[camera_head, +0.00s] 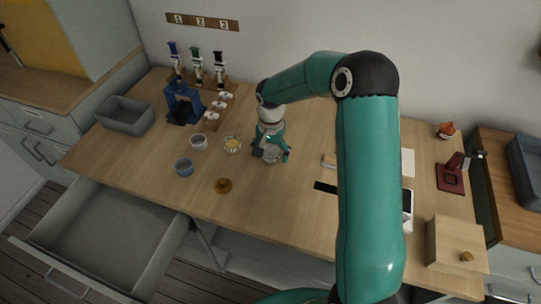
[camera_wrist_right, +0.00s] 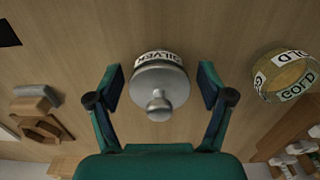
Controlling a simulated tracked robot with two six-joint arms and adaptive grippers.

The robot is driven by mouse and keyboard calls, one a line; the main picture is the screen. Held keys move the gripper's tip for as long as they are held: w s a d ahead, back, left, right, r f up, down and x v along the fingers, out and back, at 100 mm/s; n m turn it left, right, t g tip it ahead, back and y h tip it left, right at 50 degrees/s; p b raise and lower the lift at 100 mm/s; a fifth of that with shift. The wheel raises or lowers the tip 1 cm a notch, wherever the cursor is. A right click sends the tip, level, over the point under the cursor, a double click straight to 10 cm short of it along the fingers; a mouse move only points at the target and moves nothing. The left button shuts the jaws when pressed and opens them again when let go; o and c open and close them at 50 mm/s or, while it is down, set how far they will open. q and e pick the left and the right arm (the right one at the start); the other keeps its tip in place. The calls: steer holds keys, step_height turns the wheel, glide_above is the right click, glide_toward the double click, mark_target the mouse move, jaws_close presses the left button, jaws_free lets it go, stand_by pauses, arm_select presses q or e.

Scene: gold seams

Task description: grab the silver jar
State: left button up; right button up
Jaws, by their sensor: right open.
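The silver jar (camera_wrist_right: 160,88) shows in the right wrist view, with a grey knobbed lid and a white label that reads SILVER. My right gripper (camera_wrist_right: 162,86) is open, with one finger on each side of the jar and a gap on both sides. In the head view my right gripper (camera_head: 270,155) is low over the middle of the wooden table (camera_head: 270,215); I cannot clearly make out the jar there behind it. My left gripper is not in view.
An open jar labelled GOLD (camera_wrist_right: 288,75) stands close by; it also shows in the head view (camera_head: 232,145). A white cup (camera_head: 199,142), a blue-grey cup (camera_head: 184,168) and a golden-brown lid (camera_head: 223,186) are left of the gripper. A drawer (camera_head: 105,230) hangs open at the front left.

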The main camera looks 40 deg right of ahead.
steer(key=shift+c, duration=0.4)
steer(key=c, duration=1.2)
steer(key=shift+c, duration=0.2)
